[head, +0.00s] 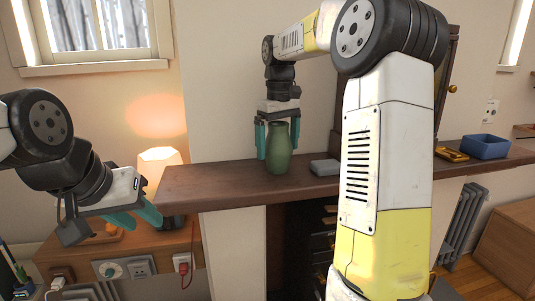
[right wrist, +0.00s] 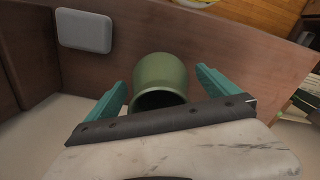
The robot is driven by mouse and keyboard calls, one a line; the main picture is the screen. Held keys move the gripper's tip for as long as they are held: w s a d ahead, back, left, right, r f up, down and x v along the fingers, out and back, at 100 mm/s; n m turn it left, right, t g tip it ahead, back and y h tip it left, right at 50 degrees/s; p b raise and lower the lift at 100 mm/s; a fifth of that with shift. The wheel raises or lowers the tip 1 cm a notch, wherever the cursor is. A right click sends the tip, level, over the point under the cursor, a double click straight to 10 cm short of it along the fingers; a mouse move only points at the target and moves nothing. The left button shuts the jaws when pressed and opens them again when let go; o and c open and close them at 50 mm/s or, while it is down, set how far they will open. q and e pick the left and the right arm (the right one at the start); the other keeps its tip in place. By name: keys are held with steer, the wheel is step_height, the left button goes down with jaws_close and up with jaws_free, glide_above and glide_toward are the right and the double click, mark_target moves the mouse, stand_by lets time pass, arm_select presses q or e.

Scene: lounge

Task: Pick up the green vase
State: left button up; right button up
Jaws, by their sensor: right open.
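The green vase (head: 279,150) stands upright on a dark wooden mantel shelf (head: 215,182). My right gripper (head: 278,156) points down over it, with one teal finger on each side of the vase. In the right wrist view, the vase (right wrist: 160,78) shows its dark mouth between the two open fingers (right wrist: 160,90), with a gap on each side. My left gripper (head: 136,222) is at the lower left, away from the vase, with its teal fingers apart and nothing seen between them.
A small grey box (head: 324,167) lies on the shelf just right of the vase; it also shows in the right wrist view (right wrist: 84,31). A blue bin (head: 486,146) and a yellow item (head: 452,154) are further right. A lit lamp (head: 160,162) stands left of the shelf.

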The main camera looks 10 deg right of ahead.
steer(key=shift+f, duration=0.35)
steer(key=c, duration=1.9)
steer(key=shift+c, duration=0.4)
steer(key=shift+r, duration=0.15)
